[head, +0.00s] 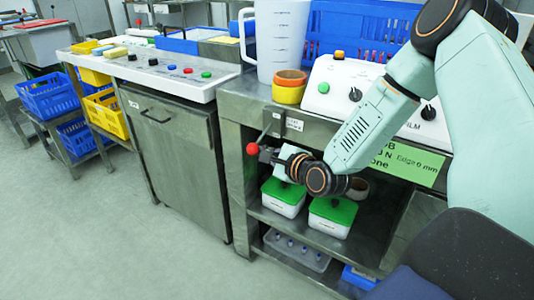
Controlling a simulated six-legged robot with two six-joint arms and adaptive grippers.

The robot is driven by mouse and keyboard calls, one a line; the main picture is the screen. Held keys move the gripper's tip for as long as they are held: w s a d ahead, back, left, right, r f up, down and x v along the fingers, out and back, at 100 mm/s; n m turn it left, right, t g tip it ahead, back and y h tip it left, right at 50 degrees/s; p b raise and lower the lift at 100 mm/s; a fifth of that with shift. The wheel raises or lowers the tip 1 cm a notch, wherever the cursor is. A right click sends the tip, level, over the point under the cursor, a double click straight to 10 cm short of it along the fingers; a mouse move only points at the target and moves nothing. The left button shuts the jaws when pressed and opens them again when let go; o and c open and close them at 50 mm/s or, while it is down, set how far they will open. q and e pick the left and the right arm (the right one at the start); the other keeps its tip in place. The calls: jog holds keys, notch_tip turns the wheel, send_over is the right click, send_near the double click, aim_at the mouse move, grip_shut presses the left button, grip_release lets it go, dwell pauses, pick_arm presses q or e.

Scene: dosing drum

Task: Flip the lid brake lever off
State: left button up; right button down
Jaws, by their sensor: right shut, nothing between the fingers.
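A lever with a red ball knob (253,149) sticks out from the front of the steel bench, below a small white label (295,124). I cannot read the label. My right arm reaches in from the right, and my right gripper (268,155) is just right of the red knob, close to the lever. The gripper is small in the view and shut, with nothing between its fingers. I cannot tell whether it touches the lever. My left gripper is not in view.
White tubs with green lids (284,192) stand on the shelf below the gripper. A control box (330,90), a large measuring jug (281,40) and stacked orange and yellow bowls (290,84) stand on top. A steel cabinet (172,150) is left; the floor in front is clear.

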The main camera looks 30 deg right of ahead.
aim_at(262, 136)
jog(key=r+m, duration=0.1)
jog(key=r, duration=0.1)
jog(key=r+m+g+y+p, duration=0.1)
jog(key=a+r+m+y, duration=0.1)
jog(key=r, duration=0.1)
jog(key=shift+s+r+m+g+p, duration=0.2)
jog(key=shift+r+m+g+p, duration=0.1)
jog(key=shift+r+p, duration=0.05)
jog(key=shift+d+r, duration=0.2)
jog(key=shift+r, duration=0.5)
jog(key=shift+w+r, duration=0.1)
jog(key=shift+r, duration=0.05)
